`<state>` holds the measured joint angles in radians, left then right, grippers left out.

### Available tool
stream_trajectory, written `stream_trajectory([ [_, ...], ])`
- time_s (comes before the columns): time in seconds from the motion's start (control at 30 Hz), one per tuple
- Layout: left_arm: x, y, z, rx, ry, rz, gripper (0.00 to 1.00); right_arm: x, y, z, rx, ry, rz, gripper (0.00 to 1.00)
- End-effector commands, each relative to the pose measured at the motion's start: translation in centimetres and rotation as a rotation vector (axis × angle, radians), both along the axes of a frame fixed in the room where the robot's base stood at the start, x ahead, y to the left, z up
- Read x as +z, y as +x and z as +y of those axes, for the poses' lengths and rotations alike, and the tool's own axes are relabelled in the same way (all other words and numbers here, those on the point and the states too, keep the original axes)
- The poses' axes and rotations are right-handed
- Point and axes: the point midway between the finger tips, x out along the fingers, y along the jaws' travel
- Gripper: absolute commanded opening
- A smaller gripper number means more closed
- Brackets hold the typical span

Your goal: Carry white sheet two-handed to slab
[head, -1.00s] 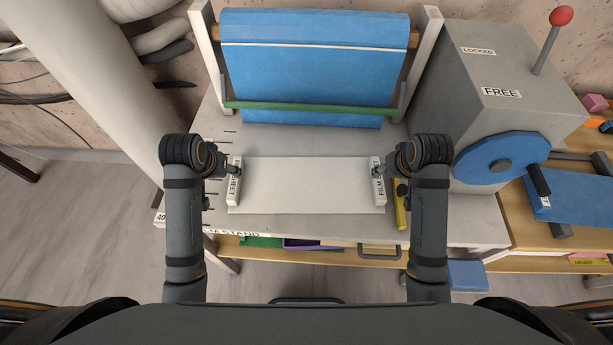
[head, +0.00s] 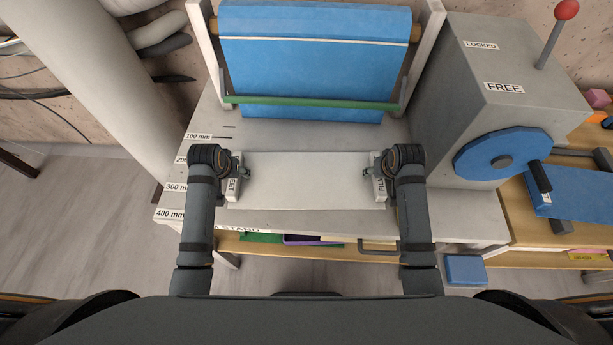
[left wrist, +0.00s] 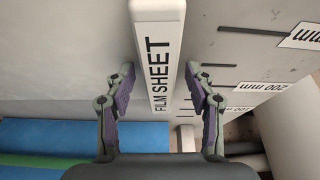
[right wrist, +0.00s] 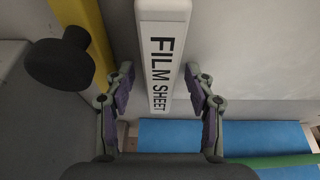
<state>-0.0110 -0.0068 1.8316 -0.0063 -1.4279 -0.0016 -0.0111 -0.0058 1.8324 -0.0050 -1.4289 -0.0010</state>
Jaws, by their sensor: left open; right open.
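The white sheet (head: 306,180) lies flat on the grey stand top (head: 205,215), with a white bar labelled FILM SHEET at each end. The left bar (left wrist: 157,50) runs between the open fingers of my left gripper (left wrist: 159,95) in the left wrist view. The right bar (right wrist: 163,60) runs between the open fingers of my right gripper (right wrist: 160,95) in the right wrist view. Gaps show on both sides of each bar. In the head view my left gripper (head: 240,170) and right gripper (head: 370,172) are partly hidden by their arms. I cannot make out a slab for certain.
A blue roll (head: 315,60) hangs in a white frame behind the sheet, with a green bar (head: 312,103) across it. A grey box with a blue wheel (head: 500,155) stands right. Millimetre labels mark the stand's left side.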

Motion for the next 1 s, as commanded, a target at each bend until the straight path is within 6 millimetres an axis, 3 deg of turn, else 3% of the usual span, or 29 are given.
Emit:
stream_trajectory([
  [0.17, 0.04, 0.01, 0.01, 0.0, 0.0, 0.0, 0.53, 0.04, 0.01, -0.01, 0.0, 0.0, 0.0, 0.53],
  [0.57, 0.01, -0.04, 0.02, 0.0, 0.001, 0.001, 0.0, 0.02, -0.02, -0.01, 0.0, 0.0, 0.0, 0.0],
  [1.0, 0.86, -0.05, 0.03, 0.0, 0.001, 0.002, 0.0, 0.9, -0.02, -0.02, 0.0, -0.001, 0.0, 0.0],
])
